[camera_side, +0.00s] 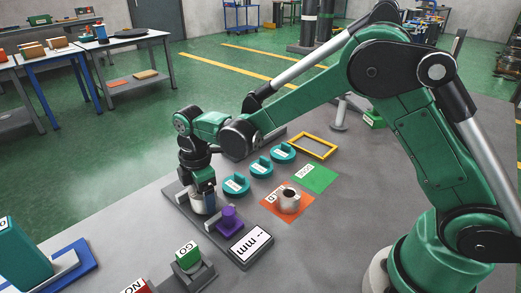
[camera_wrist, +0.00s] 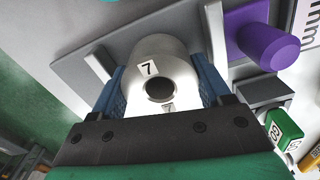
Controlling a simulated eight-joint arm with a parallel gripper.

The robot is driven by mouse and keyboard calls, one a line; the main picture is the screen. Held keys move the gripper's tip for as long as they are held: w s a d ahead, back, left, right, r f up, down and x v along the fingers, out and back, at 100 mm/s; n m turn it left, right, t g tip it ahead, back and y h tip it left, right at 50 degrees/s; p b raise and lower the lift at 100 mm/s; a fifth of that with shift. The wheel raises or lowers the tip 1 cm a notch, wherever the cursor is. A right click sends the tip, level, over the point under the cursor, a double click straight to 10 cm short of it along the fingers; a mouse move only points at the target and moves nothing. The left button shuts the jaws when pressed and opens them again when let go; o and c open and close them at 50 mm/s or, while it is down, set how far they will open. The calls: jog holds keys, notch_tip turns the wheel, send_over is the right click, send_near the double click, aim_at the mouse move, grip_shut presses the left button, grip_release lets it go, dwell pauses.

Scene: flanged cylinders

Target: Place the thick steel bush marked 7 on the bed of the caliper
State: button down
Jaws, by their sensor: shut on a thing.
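The thick steel bush marked 7 (camera_wrist: 177,52) is held between the blue fingers of my gripper (camera_wrist: 160,88). It also shows under my gripper (camera_side: 203,187) in the side view as a pale cylinder (camera_side: 202,204). It is at the bed of the caliper (camera_side: 174,197), between the light fixed jaw (camera_wrist: 97,66) and the sliding jaw (camera_wrist: 214,40). I cannot tell whether its underside touches the bed. The caliper has a purple knob (camera_side: 229,217) and a display (camera_side: 250,244) reading "-- mm".
Another steel bush (camera_side: 289,202) stands on an orange mat (camera_side: 270,210), beside a green mat (camera_side: 316,178). Several teal discs (camera_side: 236,185) lie behind the caliper. A yellow frame (camera_side: 314,146) lies farther back. A green GO button (camera_side: 187,254) stands in front.

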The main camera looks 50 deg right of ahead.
jog(key=shift+f, duration=0.5)
grip_release()
jog(key=shift+r, duration=2.8)
jog(key=shift+s+d+r, duration=0.1)
jog(key=shift+d+r, duration=0.05)
jog(key=shift+r, duration=0.05)
jog(key=s+d+r+m+t, duration=0.6)
jog(key=s+d+m, duration=0.3)
jog(key=s+m, duration=0.3)
jog(key=m+t, duration=0.1)
jog(key=m, duration=0.2)
jog(key=shift+d+r+m, duration=0.15)
jog(key=shift+d+m, duration=0.25)
